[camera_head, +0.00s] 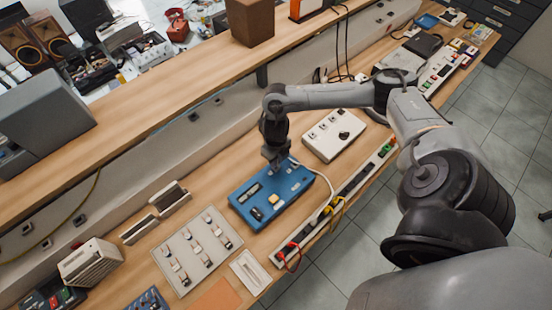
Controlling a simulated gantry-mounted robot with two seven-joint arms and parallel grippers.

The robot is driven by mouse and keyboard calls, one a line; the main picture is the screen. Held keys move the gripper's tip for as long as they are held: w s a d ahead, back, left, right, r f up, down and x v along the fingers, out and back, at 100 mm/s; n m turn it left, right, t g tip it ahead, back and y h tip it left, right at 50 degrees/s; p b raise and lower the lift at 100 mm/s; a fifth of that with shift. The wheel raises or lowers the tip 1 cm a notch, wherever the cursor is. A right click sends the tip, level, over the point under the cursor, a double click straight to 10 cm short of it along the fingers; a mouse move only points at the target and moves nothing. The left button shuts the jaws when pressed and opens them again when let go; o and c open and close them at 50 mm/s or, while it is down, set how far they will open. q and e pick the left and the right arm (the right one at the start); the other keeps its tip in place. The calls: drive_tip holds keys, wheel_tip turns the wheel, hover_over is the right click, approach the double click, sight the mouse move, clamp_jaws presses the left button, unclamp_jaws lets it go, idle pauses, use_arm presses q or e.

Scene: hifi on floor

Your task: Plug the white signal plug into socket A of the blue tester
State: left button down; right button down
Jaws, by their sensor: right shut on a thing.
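The blue tester (262,205) lies on the wooden bench in the middle of the head view, with a pale button and small dark parts on its top. My right gripper (277,163) points down at the tester's far edge and is shut on the white signal plug. The plug itself is too small and hidden by the fingers to make out. A white cable (328,182) runs from beside the gripper to the right and down. I cannot tell whether the plug touches the tester or which socket it is at. My left gripper is not in view.
A white box with a dark knob (333,134) stands right of the tester. A grey panel with several switches (200,247) lies left of it. A power strip (350,190) with red and yellow leads runs along the bench's front edge. A raised shelf (150,108) runs behind.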

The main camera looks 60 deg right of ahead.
drive_tip(key=shift+f, duration=0.3)
drive_tip(key=shift+f+b, duration=0.3)
drive_tip(key=shift+b, duration=0.1)
idle(0.4)
drive_tip(key=shift+f, duration=0.1)
idle(0.6)
idle(0.7)
drive_tip(key=shift+f, duration=0.15)
idle(0.8)
drive_tip(key=c, duration=1)
unclamp_jaws()
